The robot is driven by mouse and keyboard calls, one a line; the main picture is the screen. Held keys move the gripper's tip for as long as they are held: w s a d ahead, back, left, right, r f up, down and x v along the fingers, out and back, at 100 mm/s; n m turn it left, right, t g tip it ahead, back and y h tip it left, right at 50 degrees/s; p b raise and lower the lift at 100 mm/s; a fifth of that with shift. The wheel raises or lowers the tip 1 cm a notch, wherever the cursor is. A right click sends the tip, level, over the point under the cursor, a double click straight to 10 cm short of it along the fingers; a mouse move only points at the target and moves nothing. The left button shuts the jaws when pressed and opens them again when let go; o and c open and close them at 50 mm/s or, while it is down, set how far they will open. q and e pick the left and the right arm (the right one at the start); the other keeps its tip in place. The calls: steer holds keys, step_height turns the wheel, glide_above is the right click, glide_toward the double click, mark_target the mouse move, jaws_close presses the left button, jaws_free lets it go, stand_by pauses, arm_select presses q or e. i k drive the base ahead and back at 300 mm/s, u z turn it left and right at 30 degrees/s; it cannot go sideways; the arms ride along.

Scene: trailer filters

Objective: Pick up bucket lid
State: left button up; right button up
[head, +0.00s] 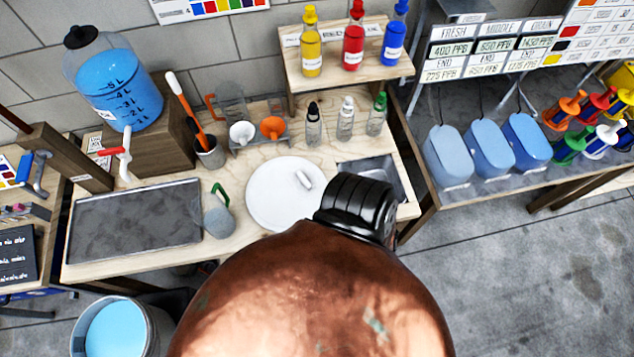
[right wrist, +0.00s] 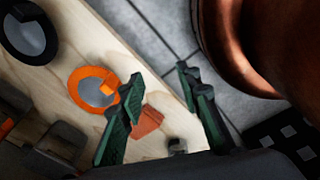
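A white round disc (head: 262,196) with a small pale handle on top lies flat on the wooden workbench in the head view; it looks like the bucket lid. Its right edge is near a black ribbed part. A grey bucket (head: 160,325) holding light blue liquid (head: 115,330) stands on the floor at the lower left, open at the top. My right gripper (right wrist: 160,75) shows in the right wrist view with its two green fingers apart and nothing visibly gripped. The lid is not recognisable in that view. My left gripper is not in view.
A large copper-brown rounded shape covers the lower middle of the head view. A grey cup with green handle (head: 218,222) stands left of the lid. An orange-rimmed disc (right wrist: 78,75) shows in the right wrist view.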

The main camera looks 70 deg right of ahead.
mark_target(283, 192)
steer(key=z, duration=1.85)
